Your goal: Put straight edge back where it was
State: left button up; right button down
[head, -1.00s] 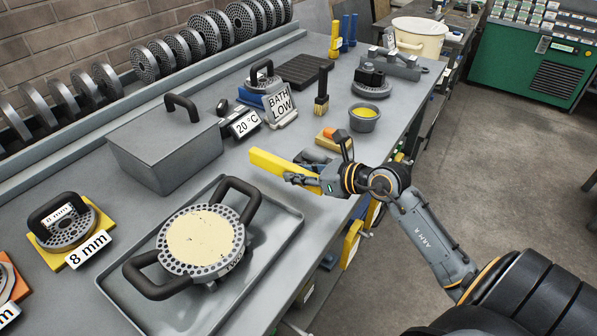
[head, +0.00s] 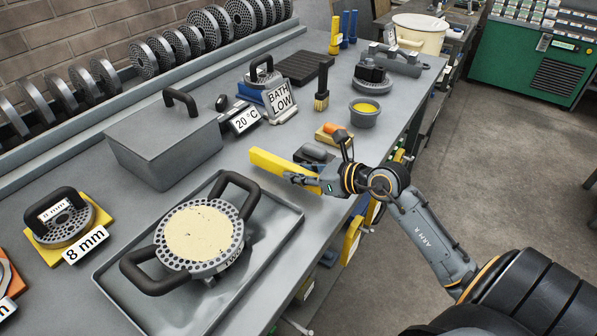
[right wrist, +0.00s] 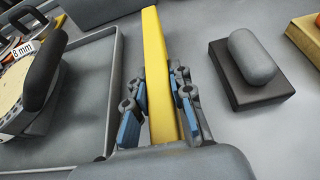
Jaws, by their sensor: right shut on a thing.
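The straight edge is a long yellow bar (head: 280,168) in the head view, between the tray and the dark block with a grey rounded top. My right gripper (head: 305,178) is shut on it near its right end. The right wrist view shows the yellow bar (right wrist: 158,75) between both fingers of the gripper (right wrist: 160,105), its far part reaching forward over the grey bench. I cannot tell whether the bar touches the bench top. My left gripper is not in view.
A grey tray (head: 285,232) holding a two-handled perforated die plate (head: 200,235) lies left of the bar. A lidded grey box (head: 165,145) stands behind. The dark block with its grey rounded top (right wrist: 252,72) is close on the right. A brush (head: 321,90) and grey bowl (head: 364,112) stand further back.

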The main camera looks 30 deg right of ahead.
aim_at(331, 202)
dwell(0.3)
jog(key=shift+f+b, duration=0.55)
jog(key=shift+f, duration=0.05)
jog(key=shift+f, duration=0.1)
dwell(0.4)
grip_release()
jog(key=shift+f, duration=0.1)
dwell(0.3)
dwell(0.5)
jog(key=shift+s+d+b, duration=0.3)
jog(key=shift+s+d, duration=0.25)
jog(key=shift+s, duration=0.85)
jog(key=shift+s+d+b, duration=0.3)
jog(key=shift+s+d, duration=0.3)
jog(key=shift+s, duration=0.8)
jog(key=shift+s+d+b, duration=0.3)
jog(key=shift+s+d, duration=0.25)
jog(key=shift+s, duration=0.85)
